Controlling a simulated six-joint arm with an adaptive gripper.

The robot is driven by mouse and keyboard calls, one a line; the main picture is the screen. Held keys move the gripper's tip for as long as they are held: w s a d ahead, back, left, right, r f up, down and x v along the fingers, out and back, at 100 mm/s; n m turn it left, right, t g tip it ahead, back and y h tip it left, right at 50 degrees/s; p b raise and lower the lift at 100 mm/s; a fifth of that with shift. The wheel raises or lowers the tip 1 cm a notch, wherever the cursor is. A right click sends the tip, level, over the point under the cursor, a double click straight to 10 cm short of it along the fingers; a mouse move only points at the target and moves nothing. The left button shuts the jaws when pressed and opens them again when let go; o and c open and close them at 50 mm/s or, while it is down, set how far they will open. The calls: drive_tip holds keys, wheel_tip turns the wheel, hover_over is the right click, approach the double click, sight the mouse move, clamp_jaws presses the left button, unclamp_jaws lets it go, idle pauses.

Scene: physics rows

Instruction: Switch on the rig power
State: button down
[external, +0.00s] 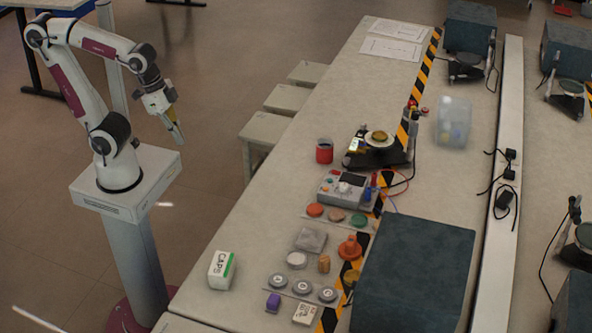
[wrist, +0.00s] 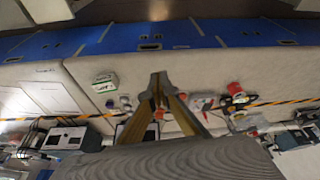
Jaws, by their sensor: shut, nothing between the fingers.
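My gripper (external: 177,135) is shut and empty, raised in the air left of the long bench, well apart from everything on it. In the wrist view its closed fingertips (wrist: 159,78) meet in the middle. A grey control box (external: 343,188) with a light knob on its top sits mid-bench, with red and blue parts and wires at its right side; it looks like the power unit. In the wrist view a pale unit (wrist: 203,103) right of the fingers seems to be this box. Its switch is too small to make out, so I cannot tell its position.
Behind the box stand a red cup (external: 324,151) and a dark rig (external: 380,147) with a round plate. Nearer are several coloured discs, weights, a CAPS box (external: 222,270) and a large dark block (external: 415,270). Stools (external: 268,133) line the bench's left side.

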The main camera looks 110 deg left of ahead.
drive_tip(key=w+a+f+n+t+h, duration=0.1)
drive_tip(key=w+a+f, duration=0.5)
drive_tip(key=w+a, duration=0.55)
drive_tip(key=w+a+f+n+h, duration=0.1)
drive_tip(key=w+a+f, duration=0.4)
drive_tip(key=w+a, duration=0.65)
drive_tip(key=w+a+r+m+t+y, duration=0.1)
drive_tip(key=w+a+r+m+t, duration=0.1)
drive_tip(key=w, duration=0.7)
drive_tip(key=shift+w+a+r+m+t+y, duration=0.4)
drive_tip(key=shift+a+m, duration=0.6)
drive_tip(key=shift+a, duration=0.6)
drive_tip(key=shift+s, duration=0.15)
